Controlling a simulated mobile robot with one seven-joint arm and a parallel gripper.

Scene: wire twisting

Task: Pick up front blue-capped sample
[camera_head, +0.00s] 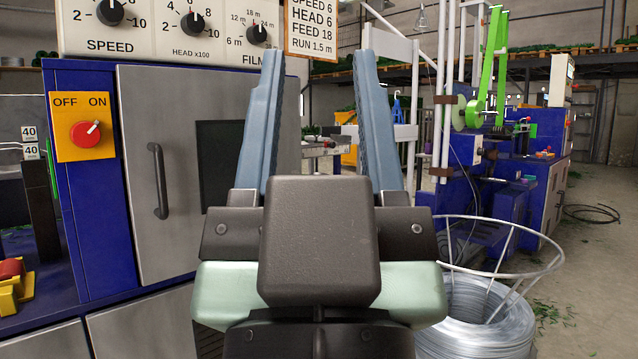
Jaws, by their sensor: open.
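I cannot make out any blue-capped sample in the head view. My gripper (319,56) is in the middle of the picture, with its two long blue-grey fingers pointing up and away. The fingers stand wide apart and nothing is between them. The dark gripper body hides part of what lies behind it.
At the left is a blue machine cabinet with a grey door (165,240), a red switch (84,134) on an orange plate and a dial panel (180,28) above. A wire coil (480,315) sits in a white ring stand at lower right. Floor (590,290) shows at right.

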